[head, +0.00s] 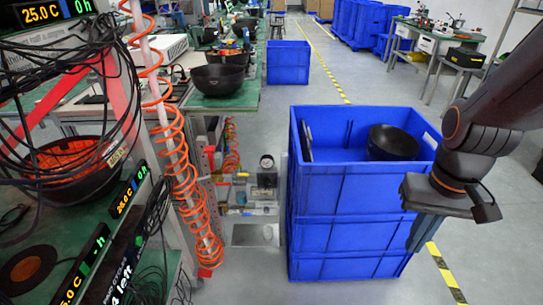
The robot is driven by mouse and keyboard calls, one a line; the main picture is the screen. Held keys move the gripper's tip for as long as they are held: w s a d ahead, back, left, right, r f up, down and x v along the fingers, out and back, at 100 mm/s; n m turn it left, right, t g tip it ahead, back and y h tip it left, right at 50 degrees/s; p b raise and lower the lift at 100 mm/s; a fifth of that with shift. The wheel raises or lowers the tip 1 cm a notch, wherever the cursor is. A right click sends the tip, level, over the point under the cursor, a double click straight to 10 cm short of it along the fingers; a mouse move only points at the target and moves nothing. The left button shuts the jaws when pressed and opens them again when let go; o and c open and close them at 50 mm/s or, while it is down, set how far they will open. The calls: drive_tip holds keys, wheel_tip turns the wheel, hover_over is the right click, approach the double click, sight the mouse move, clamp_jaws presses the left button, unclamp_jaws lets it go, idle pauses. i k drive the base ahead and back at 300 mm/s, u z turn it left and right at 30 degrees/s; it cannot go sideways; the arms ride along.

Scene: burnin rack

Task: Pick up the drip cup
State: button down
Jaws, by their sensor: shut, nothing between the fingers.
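A small pale round item (268,232), which looks like the drip cup, sits on a flat grey plate (246,238) on the floor. It is too small to make out its shape. The plate lies below a pressure gauge unit (267,178), between the rack and the blue crates. My gripper (416,244) hangs at the right, beside the right side of the crate stack, pointing down. It is shut and empty, well apart from the small item. Its fingertips are dark and hard to make out.
Stacked blue crates (345,235) stand between my gripper and the plate; a black bowl (392,143) is in the top one. An orange coiled hose (180,150) and black cables hang at the left. Free floor (490,250) lies at the right.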

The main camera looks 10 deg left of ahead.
sight(267, 231)
drive_tip(key=u, duration=0.25)
drive_tip(key=k, duration=0.6)
drive_tip(key=u, duration=0.55)
drive_tip(key=k, duration=0.65)
drive_tip(key=z, duration=0.55)
drive_tip(key=i, duration=1.25)
drive_tip(key=u, duration=0.65)
drive_tip(key=i, duration=0.6)
drive_tip(key=u, duration=0.65)
